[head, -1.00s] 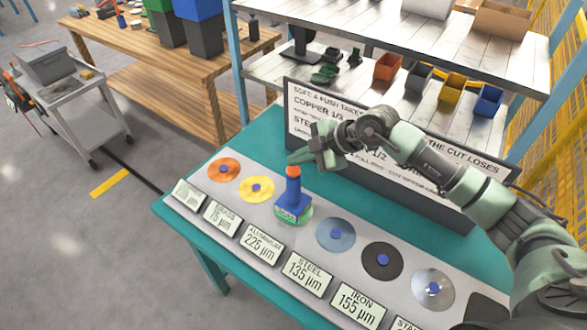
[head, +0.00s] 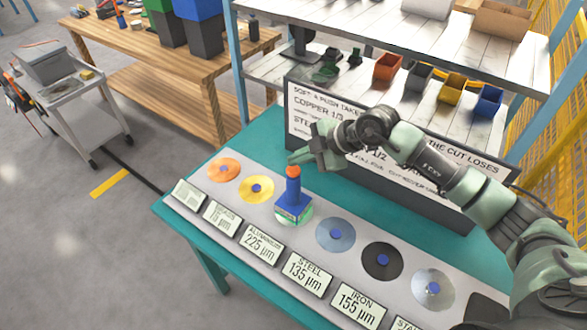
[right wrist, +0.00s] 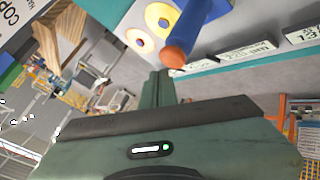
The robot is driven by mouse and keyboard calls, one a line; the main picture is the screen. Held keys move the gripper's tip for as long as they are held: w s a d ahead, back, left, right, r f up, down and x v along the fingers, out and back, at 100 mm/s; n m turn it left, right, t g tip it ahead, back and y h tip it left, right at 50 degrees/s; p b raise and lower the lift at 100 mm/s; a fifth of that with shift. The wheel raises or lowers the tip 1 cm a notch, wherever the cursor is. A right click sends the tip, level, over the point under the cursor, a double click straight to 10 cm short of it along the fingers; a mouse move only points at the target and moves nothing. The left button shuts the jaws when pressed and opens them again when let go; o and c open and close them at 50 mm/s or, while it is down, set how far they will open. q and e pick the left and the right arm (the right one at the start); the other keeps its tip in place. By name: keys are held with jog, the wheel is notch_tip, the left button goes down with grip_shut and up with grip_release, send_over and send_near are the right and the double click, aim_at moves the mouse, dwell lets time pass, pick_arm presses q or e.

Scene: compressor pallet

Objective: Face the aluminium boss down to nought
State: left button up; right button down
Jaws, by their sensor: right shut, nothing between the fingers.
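The aluminium boss (head: 280,220) is a pale disc, third from the left on the grey panel. Its plate (head: 264,245) reads 225 µm. A blue tool (head: 292,190) with an orange knob (head: 292,171) stands upright on it and hides most of it. My right gripper (head: 293,158) is shut and empty, just above and beside the knob; I cannot tell whether it touches. In the right wrist view the shut fingers (right wrist: 157,88) point toward the orange knob (right wrist: 174,56). My left gripper is not in view.
Copper (head: 223,169), yellow (head: 256,189), steel (head: 335,234), iron (head: 382,260) and another silver disc (head: 433,289) line the teal bench (head: 250,140). A dark-framed sign (head: 300,115) stands behind, partly hidden by my right arm. A shelf with coloured bins (head: 388,68) is beyond.

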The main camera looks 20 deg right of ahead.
aim_at(297, 170)
jog(key=shift+f, duration=0.1)
jog(key=shift+f, duration=0.3)
jog(key=shift+f+b, duration=0.35)
jog(key=shift+f, duration=0.45)
dwell(1.0)
jog(key=shift+r, duration=0.15)
jog(key=shift+r+p, duration=1.05)
jog(key=shift+p, duration=0.1)
notch_tip(297, 170, up, 5)
jog(key=p, duration=0.5)
